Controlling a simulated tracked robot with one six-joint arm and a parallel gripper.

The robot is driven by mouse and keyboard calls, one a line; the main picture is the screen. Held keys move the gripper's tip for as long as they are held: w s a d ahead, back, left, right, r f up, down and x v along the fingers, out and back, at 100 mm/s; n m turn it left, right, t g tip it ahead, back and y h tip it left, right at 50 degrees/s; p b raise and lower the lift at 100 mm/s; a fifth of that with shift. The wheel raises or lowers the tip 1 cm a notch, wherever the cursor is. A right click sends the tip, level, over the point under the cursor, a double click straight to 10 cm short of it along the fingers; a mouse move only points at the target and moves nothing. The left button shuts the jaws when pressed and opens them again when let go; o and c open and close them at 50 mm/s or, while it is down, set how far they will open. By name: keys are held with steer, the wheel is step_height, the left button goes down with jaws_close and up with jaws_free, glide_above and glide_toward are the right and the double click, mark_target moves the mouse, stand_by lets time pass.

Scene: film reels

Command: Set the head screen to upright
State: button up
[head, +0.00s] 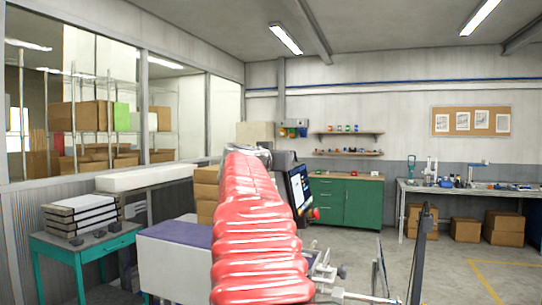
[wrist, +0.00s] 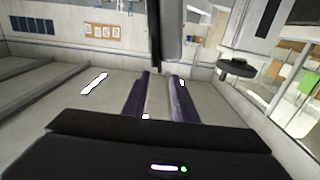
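The head screen (head: 300,188) is a dark, lit panel just right of a red ribbed sleeve in the head view. It looks tilted, its top leaning left, with a red knob near its lower right corner. In the wrist view, my gripper (wrist: 160,97) shows two dark purple fingers, apart with nothing between them. A grey panel with a dark edge (wrist: 171,30) stands beyond the fingertips; I cannot tell whether it is the screen. My gripper cannot be made out in the head view. The red sleeve hides part of what lies behind it.
A teal table (head: 88,247) with stacked trays stands at left. A green cabinet (head: 362,203) and a workbench (head: 470,187) stand at the back. Dark upright bars (head: 421,258) rise at lower right. A dark disc (wrist: 236,68) shows in the wrist view.

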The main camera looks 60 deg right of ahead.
steer(key=shift+w+d, duration=0.25)
steer(key=shift+d, duration=1.15)
steer(key=shift+w+d, duration=0.2)
steer(key=shift+d, duration=1.25)
steer(key=shift+w+d, duration=0.25)
steer(key=shift+d, duration=1.15)
steer(key=shift+c, duration=0.2)
jaws_close()
